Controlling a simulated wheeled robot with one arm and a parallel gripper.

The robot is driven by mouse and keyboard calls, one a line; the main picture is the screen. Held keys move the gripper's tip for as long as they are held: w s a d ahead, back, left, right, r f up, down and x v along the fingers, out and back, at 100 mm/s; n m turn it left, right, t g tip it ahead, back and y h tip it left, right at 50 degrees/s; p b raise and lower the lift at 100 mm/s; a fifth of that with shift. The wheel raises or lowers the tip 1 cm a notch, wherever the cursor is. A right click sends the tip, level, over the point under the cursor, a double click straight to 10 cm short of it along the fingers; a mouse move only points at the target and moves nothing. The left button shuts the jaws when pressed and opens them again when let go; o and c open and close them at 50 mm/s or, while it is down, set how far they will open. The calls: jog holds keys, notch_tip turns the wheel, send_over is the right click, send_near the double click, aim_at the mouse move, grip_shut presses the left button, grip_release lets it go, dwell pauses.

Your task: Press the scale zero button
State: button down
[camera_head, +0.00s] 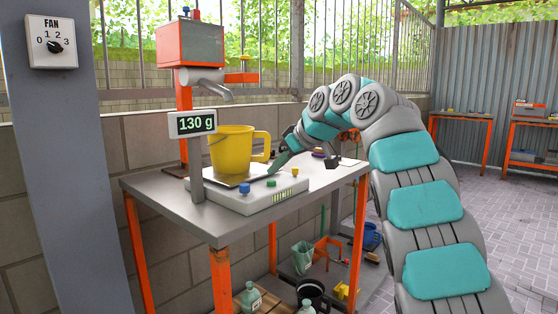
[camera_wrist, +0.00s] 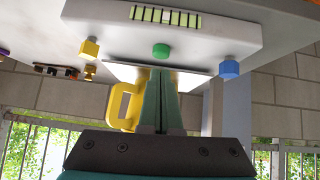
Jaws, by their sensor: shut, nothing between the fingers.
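A white scale (camera_head: 245,202) stands on the metal table. Its display (camera_head: 193,124) reads 130 g. It has a blue button (camera_head: 244,189), a green button (camera_head: 271,183) and a yellow button (camera_head: 295,171); no label for zero is legible. A yellow jug (camera_head: 232,150) stands on the scale plate. My gripper (camera_head: 272,171) is shut and empty, its tips low beside the jug, just behind the green button. The wrist view is upside down: my shut fingers (camera_wrist: 161,75) point at the green button (camera_wrist: 161,50), with a small gap visible. The blue button (camera_wrist: 230,67) is right there.
The jug's handle (camera_head: 262,146) is close to my fingers. A display post stands at the scale's left. An orange tank with a tap (camera_head: 205,84) is behind the jug. Small objects lie on the table at right. A fan dial (camera_head: 52,43) is on the pillar.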

aim_at(274, 183)
jog(key=shift+f, duration=0.75)
jog(key=shift+f, duration=0.1)
jog(key=shift+a+f+b, duration=0.1)
jog(key=shift+f+b, duration=0.45)
jog(key=shift+b, duration=0.45)
jog(key=shift+f+b, duration=0.45)
jog(key=shift+b, duration=0.05)
jog(key=shift+f, duration=0.1)
jog(key=r, duration=0.1)
jog(key=r+p, duration=0.1)
jog(key=r, duration=0.1)
jog(key=r+p, duration=0.1)
jog(key=r, duration=0.1)
jog(key=shift+s, duration=0.25)
jog(key=p+v, duration=0.1)
jog(key=v, duration=0.9)
jog(key=shift+w, duration=0.1)
